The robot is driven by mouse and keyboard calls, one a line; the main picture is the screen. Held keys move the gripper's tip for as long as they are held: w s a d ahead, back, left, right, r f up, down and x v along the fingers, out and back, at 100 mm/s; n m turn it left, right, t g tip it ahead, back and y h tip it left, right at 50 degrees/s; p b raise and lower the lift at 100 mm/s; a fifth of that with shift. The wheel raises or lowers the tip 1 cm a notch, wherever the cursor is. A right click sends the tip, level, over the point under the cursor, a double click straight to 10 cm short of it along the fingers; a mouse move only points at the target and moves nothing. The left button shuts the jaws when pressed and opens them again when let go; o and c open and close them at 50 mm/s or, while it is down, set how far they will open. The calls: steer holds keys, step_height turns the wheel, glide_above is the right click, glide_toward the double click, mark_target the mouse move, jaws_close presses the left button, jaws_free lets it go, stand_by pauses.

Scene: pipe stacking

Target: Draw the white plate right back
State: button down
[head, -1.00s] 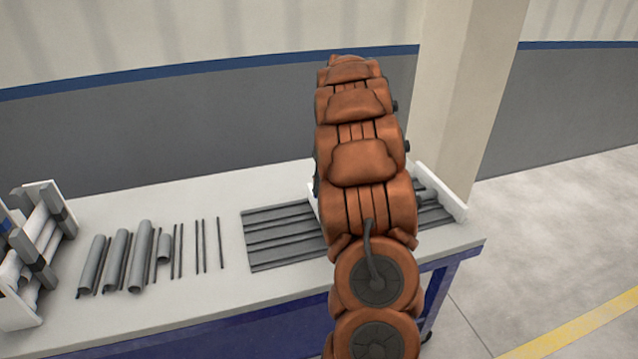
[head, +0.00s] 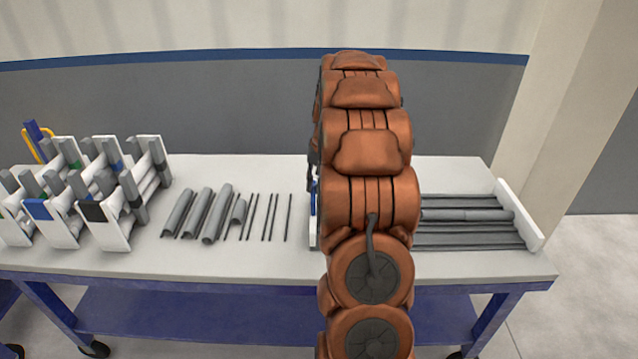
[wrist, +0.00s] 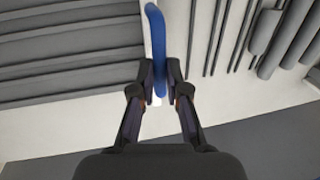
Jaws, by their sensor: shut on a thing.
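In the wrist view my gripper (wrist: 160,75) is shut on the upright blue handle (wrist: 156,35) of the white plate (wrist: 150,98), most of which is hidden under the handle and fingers. In the head view a thin edge of this white plate (head: 313,238) shows just left of my arm, with a bit of blue above it. It stands at the left end of the grey grooved bed (head: 465,240).
A second white plate (head: 522,215) stands at the bed's right end. Left of the handled plate lie thin rods (head: 270,217) and grey pipes (head: 205,212). White racks (head: 110,225) stand at the far left. Bare table (head: 250,265) shows in front.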

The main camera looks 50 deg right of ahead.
steer(key=shift+w+a, duration=0.1)
steer(key=shift+w, duration=0.1)
steer(key=c, duration=1.4)
jaws_free()
steer(key=shift+w+a, duration=0.1)
steer(key=shift+o, duration=1.1)
step_height(320, 180, up, 12)
steer(key=s+d, duration=0.1)
steer(key=s, duration=0.1)
steer(key=shift+d, duration=0.4)
steer(key=shift+f, duration=0.1)
